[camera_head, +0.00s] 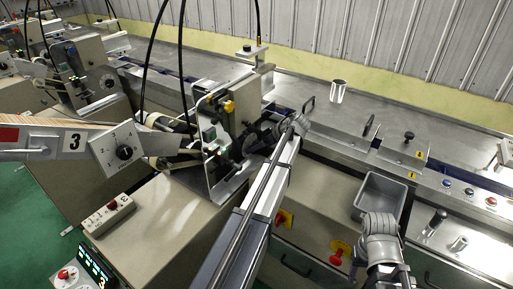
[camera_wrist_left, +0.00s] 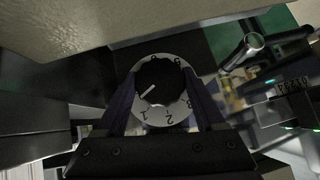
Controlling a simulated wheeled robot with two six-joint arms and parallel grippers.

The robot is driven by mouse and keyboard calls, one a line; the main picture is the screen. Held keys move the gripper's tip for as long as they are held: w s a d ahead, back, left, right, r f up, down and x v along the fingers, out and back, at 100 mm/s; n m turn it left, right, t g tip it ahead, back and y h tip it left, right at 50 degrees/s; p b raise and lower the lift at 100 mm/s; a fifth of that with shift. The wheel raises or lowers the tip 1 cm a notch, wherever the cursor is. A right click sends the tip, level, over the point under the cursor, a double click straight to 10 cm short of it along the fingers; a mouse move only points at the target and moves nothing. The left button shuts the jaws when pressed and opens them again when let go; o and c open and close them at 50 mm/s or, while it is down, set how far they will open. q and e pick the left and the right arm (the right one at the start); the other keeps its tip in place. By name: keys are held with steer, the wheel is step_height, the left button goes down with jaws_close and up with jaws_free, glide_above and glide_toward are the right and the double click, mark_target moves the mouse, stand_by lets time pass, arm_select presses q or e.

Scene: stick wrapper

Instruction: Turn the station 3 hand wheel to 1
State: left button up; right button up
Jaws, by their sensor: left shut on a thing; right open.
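The hand wheel is a black round knob (camera_wrist_left: 160,82) on a white dial ring (camera_wrist_left: 166,117) with black numbers, in the left wrist view. Its white pointer line slants to the lower left, toward the dial's edge near the 1. My left gripper (camera_wrist_left: 162,100) has one finger on each side of the knob and is shut on it. In the head view my left gripper (camera_head: 254,143) reaches the front of the middle machine (camera_head: 213,135), and the wheel is largely hidden there. My right gripper (camera_head: 392,279) is open and empty at the bottom right. A "3" label (camera_head: 72,142) is on the left.
A grey bin (camera_head: 380,197) stands near my right arm. A plate with a black selector knob (camera_head: 124,152) sticks out at the left. A beige button box (camera_head: 108,215) lies on the cabinet. A metal cup (camera_head: 338,92) stands on the steel table (camera_head: 420,115). Black cables hang above the machine.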

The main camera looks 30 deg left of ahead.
arm_select(q)
steer(key=shift+c, duration=1.2)
steer(key=shift+w+f+g+b, duration=0.2)
steer(key=shift+w+g+b, duration=0.1)
steer(key=shift+g+b, duration=0.1)
steer(key=shift+m+g+b, duration=0.3)
steer(key=shift+m+g, duration=0.2)
steer(key=shift+m+g+y+b, duration=0.3)
steer(key=shift+m+g+b, duration=0.1)
steer(key=shift+g+b, duration=0.25)
steer(key=shift+s+r+g, duration=0.15)
steer(key=shift+s+g, duration=0.05)
steer(key=shift+g, duration=0.05)
steer(key=o, duration=1.4)
steer(key=shift+c, duration=0.2)
